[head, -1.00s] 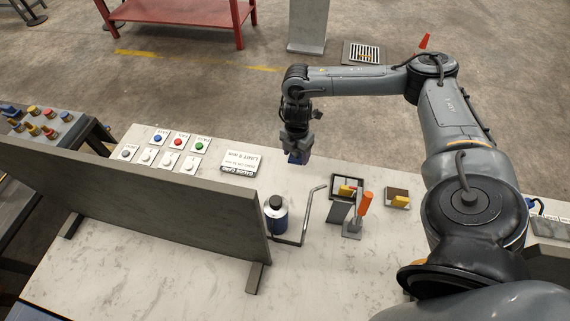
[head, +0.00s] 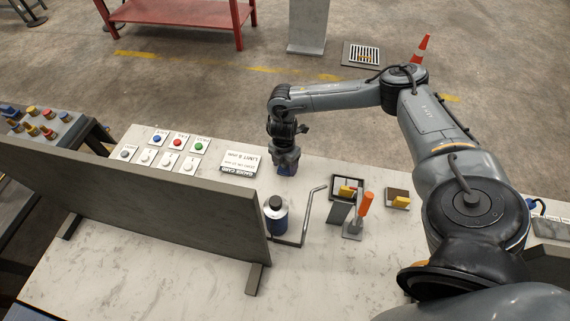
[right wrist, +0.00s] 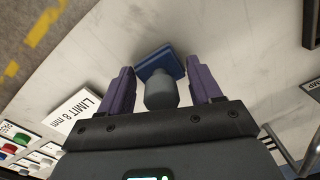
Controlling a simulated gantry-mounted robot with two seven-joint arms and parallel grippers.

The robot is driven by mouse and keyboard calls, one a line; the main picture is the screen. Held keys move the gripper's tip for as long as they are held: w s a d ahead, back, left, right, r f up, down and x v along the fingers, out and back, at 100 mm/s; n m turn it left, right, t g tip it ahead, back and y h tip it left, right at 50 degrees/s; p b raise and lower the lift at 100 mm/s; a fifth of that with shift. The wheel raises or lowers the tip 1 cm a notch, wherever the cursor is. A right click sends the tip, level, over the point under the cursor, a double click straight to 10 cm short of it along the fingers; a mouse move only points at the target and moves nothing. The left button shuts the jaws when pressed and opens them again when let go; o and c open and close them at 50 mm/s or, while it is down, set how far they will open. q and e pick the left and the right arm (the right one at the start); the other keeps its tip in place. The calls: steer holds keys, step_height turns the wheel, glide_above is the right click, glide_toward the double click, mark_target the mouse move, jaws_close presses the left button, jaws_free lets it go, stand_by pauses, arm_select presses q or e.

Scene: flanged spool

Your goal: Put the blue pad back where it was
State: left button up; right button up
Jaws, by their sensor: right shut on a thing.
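The blue pad (head: 287,170) is a flat square block under my right gripper, at the back of the white table, right of the gauge card. In the right wrist view the pad (right wrist: 161,62) shows beyond the fingertips, with a grey round knob (right wrist: 160,92) between the two purple fingers. My right gripper (head: 286,158) points down and is shut on the pad by its knob; it also shows in the right wrist view (right wrist: 158,85). The pad is at or just above the tabletop; I cannot tell if it touches. My left gripper is not in view.
A dark-capped bottle (head: 276,217), a bent metal rod (head: 310,213) and an orange-handled clamp (head: 357,218) stand nearer. A grey panel (head: 140,190) stands at left front.

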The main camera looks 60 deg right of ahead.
steer(key=shift+f, duration=0.1)
steer(key=o, duration=1)
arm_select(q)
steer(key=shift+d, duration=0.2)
arm_select(e)
steer(key=shift+o, duration=0.6)
step_height(320, 180, up, 11)
steer(key=shift+w+p, duration=0.15)
steer(key=shift+p, duration=1.1)
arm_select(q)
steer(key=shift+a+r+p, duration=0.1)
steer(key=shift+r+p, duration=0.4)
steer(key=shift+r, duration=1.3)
arm_select(e)
steer(key=shift+r, duration=0.65)
steer(key=shift+d+f, duration=0.1)
